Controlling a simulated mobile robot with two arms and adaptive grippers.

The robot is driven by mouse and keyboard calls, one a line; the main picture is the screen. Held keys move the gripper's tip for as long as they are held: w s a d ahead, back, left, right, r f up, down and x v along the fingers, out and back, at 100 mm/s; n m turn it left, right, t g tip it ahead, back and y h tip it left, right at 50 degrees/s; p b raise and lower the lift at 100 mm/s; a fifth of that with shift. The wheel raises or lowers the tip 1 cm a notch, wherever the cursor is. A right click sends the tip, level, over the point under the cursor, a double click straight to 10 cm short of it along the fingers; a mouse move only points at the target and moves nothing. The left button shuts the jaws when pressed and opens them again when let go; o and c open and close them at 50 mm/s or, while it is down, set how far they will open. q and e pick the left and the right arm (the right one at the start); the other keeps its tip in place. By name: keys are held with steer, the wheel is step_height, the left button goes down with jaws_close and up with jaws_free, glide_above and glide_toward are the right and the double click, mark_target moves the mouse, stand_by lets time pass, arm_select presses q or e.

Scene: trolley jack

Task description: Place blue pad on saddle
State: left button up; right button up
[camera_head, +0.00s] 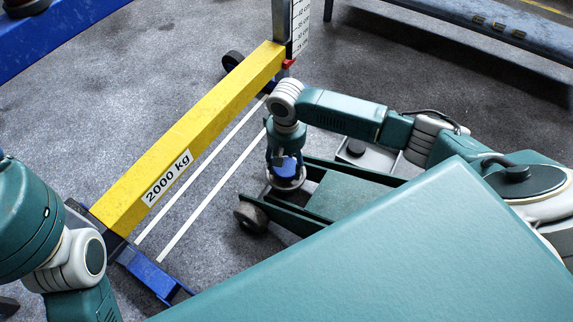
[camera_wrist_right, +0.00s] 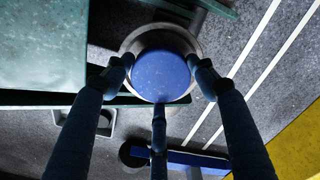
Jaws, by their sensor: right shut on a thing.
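The round blue pad (camera_wrist_right: 160,76) is between the fingers of my right gripper (camera_wrist_right: 160,90), which is shut on it. In the head view the blue pad (camera_head: 286,166) shows below my right wrist, at the saddle. The saddle (camera_head: 287,184) is a round metal cup at the end of the green trolley jack (camera_head: 345,195). In the wrist view the pad lies over the saddle (camera_wrist_right: 129,45), whose rim shows around its upper part. The pad sits slightly low of the cup's centre there. I cannot tell whether they touch. My left arm shows at the left; its gripper is out of view.
A yellow beam (camera_head: 190,130) marked 2000 kg stands left of the jack, with a height scale (camera_head: 299,28) at its far end. White lines (camera_head: 210,195) run along the floor between them. A blue bench (camera_head: 480,25) stands at the back right.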

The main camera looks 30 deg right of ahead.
steer(key=o, duration=1.3)
steer(key=shift+f, duration=0.1)
